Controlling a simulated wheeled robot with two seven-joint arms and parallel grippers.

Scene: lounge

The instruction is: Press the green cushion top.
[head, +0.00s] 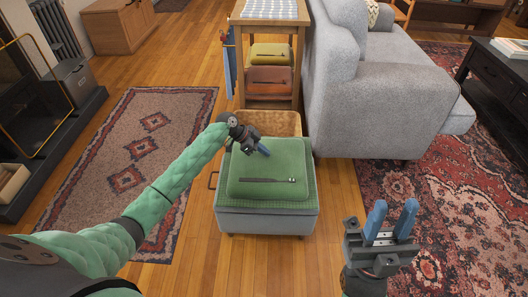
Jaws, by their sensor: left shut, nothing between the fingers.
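The green cushion (262,178) lies on a low box-like ottoman (268,222) in the middle of the head view. A dark strip with a small end piece lies across its front part. My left gripper (264,151) is over the back middle of the cushion, with its blue fingers together and empty. I cannot tell whether the fingertips touch the cushion. My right gripper (391,220) is to the right of the ottoman, over the floor and rug edge. Its two blue fingers are apart with nothing between them.
A wooden shelf stand (301,60) with folded yellow and orange-brown items stands behind the ottoman. A grey sofa (385,110) is at the back right. A patterned rug (120,130) lies left and a red rug (450,200) right. Bare wood floor lies in front.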

